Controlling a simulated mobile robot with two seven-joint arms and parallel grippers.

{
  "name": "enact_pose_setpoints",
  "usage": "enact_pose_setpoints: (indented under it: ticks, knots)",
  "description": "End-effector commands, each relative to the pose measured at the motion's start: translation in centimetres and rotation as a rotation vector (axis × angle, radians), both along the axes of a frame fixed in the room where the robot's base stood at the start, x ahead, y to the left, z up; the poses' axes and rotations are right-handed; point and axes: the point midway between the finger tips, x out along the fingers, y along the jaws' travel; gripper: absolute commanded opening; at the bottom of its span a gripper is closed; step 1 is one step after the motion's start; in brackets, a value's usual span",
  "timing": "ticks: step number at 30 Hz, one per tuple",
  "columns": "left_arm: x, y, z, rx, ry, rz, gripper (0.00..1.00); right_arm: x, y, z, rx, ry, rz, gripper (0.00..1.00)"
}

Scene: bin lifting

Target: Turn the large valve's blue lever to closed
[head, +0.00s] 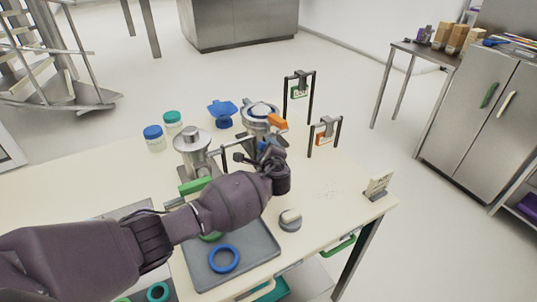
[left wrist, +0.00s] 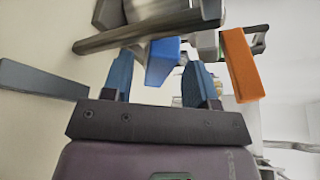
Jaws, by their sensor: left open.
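The large valve's blue lever (left wrist: 163,60) hangs between the two blue fingers of my left gripper (left wrist: 161,72) in the left wrist view. The fingers are open, with a visible gap on the lever's right side; whether the left finger touches it I cannot tell. In the head view my left gripper (head: 262,156) is at the metal valve and pipe assembly (head: 237,142), and my wrist hides most of the lever. An orange lever (head: 277,122) sits just behind the gripper; it also shows right of the fingers in the left wrist view (left wrist: 240,65). My right gripper is not in view.
A metal canister (head: 192,150) stands left of the gripper, with jars with blue (head: 153,133) and green lids behind. Two hanging tag stands (head: 299,90) are at the back right. A grey tray (head: 250,262) with a blue ring (head: 224,258) lies in front. The table's right side is mostly clear.

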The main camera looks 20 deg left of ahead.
Motion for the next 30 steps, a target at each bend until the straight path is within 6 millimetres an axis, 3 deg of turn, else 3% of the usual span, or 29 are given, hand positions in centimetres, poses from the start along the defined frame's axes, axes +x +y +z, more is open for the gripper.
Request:
enact_pose_setpoints:
  ticks: [5, 19, 30]
  knots:
    - [-1.3, -0.7, 0.3, -0.002, 0.0, -0.001, 0.53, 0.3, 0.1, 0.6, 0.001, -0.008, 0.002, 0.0]
    - [-8.0, -3.9, 1.8, -0.002, 0.001, -0.001, 0.53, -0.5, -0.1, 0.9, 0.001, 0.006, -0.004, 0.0]
    - [-9.5, -4.6, 2.2, 0.001, 0.001, 0.0, 0.53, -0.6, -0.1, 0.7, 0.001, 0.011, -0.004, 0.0]
